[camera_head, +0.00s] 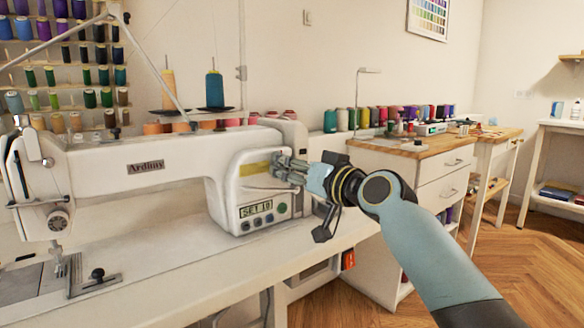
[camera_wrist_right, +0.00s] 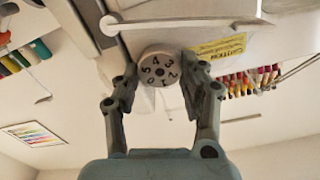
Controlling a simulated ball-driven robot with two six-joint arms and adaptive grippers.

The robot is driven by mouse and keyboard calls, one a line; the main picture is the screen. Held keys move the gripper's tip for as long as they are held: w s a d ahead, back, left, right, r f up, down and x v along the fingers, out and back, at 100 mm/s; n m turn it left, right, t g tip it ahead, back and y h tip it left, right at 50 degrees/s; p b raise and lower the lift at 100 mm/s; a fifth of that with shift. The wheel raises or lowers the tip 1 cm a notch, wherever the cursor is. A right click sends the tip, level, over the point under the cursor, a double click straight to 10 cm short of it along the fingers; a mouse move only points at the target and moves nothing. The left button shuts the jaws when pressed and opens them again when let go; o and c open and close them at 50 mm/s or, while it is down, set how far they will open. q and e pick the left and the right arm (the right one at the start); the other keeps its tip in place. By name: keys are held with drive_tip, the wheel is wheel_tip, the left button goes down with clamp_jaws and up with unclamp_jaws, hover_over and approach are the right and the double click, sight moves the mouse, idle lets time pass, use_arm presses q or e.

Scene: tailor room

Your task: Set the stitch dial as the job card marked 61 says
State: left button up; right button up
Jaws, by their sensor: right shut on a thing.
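The stitch dial (camera_wrist_right: 158,68) is a round grey knob with dark digits on its face, on the white body of the sewing machine (camera_head: 165,150). In the wrist view the digits 5, 4, 3, 2, 1 and 0 run around it. My right gripper (camera_head: 283,170) is at the machine's right end, and its two fingers (camera_wrist_right: 158,78) are shut on the dial from both sides. The gripper hides the dial in the head view. The machine's display (camera_head: 256,209) appears to read "SET 19". I cannot make out a job card marked 61. My left gripper is out of view.
A yellow label (camera_wrist_right: 215,48) is beside the dial. Buttons (camera_head: 282,208) sit near the display. Two thread cones (camera_head: 214,89) stand behind the machine. A wooden-topped drawer cabinet (camera_head: 410,152) stands to the right, with several spools at its back.

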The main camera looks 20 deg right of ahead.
drive_tip(key=c, duration=0.3)
use_arm(q)
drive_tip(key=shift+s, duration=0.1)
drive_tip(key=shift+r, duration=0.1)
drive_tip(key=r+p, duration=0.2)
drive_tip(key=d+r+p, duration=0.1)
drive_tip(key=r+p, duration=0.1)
drive_tip(key=p, duration=0.1)
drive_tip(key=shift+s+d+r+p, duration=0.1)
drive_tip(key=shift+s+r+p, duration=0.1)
drive_tip(key=shift+p, duration=0.1)
use_arm(e)
drive_tip(key=m, duration=1.1)
drive_tip(key=shift+d+f+m, duration=0.15)
drive_tip(key=shift+m, duration=0.25)
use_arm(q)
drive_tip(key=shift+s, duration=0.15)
